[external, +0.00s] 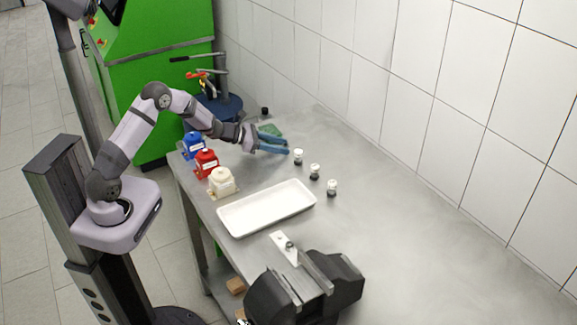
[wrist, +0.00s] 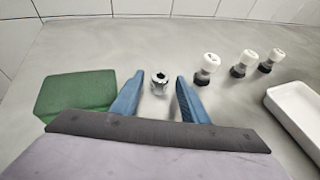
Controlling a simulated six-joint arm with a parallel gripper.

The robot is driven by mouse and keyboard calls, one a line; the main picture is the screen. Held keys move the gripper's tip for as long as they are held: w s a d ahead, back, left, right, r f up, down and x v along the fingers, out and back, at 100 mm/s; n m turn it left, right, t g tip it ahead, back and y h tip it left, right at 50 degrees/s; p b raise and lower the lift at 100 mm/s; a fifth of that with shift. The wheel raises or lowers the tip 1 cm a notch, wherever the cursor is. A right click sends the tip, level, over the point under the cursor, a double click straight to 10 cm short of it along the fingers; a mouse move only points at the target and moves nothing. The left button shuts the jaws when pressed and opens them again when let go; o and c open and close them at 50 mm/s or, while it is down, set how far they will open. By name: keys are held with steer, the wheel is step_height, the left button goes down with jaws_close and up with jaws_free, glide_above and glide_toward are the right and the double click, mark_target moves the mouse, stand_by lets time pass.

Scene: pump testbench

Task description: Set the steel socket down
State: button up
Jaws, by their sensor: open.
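The steel socket (wrist: 160,83) is a small metal ring with a dark hole in its top. In the wrist view it stands upright on the grey table between the two blue fingertips of my gripper (wrist: 159,77). Bare table shows on both sides of it, so neither finger appears to touch it. My gripper (external: 287,144) is open, low over the far part of the table in the external view. I cannot make out the socket in the external view.
Several white-topped fittings with dark bases, such as this one (external: 298,156), stand right of my gripper. A green block (wrist: 77,93) lies left of it. A white tray (external: 240,226), pump bodies (external: 205,163) and a vise (external: 285,294) stand nearer. The table's right side is clear.

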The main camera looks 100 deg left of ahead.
steer(key=b+v, duration=0.2)
steer(key=v, duration=0.9)
steer(key=shift+s+d, duration=0.15)
steer(key=shift+s, duration=0.1)
